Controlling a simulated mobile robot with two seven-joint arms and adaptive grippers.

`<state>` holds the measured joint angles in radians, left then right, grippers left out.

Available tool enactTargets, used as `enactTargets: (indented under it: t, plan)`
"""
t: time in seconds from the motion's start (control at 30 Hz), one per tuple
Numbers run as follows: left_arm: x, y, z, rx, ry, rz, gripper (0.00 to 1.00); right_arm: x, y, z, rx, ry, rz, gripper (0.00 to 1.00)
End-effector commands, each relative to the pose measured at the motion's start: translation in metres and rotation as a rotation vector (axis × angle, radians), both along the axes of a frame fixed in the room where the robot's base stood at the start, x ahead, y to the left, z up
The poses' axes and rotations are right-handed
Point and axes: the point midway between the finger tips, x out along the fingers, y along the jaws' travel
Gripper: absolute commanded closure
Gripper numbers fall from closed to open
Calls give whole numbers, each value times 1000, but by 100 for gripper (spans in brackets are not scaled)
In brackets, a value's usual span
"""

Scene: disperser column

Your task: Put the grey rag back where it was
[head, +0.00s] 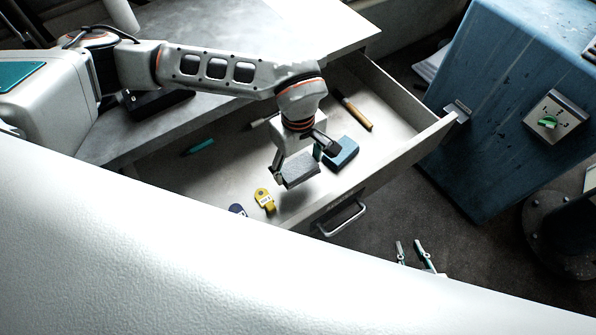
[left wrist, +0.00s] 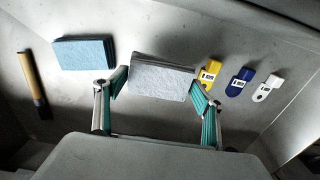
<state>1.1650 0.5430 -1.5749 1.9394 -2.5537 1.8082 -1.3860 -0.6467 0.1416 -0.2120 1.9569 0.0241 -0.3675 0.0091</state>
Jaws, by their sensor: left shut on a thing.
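The grey rag (head: 299,170), a folded flat block, is between the fingers of my left gripper (head: 298,164) over the open drawer (head: 232,176). In the left wrist view the grey rag (left wrist: 161,75) spans the gap between the two teal-padded fingertips (left wrist: 159,86), and the gripper is shut on it. Whether the rag touches the drawer floor is hard to tell. My right gripper (head: 415,256) shows only as two fingertips, apart and empty, low in the head view beyond the white surface.
In the drawer, a blue folded cloth (head: 341,153) lies beside the grey rag. A wooden-handled tool (head: 353,111), a teal item (head: 199,146), and yellow (head: 264,200), dark blue (head: 237,209) and white (left wrist: 268,87) tags lie around. A blue cabinet (head: 500,95) stands right of the drawer.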

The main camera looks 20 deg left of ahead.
Motion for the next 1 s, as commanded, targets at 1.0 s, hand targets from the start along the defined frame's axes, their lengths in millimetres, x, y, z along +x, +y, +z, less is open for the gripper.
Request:
enactTargets:
  t: [1.0]
  plan:
    - [0, 0, -45, -1, -1, 0, 15, 0, 2, 0, 4, -3, -2, 75]
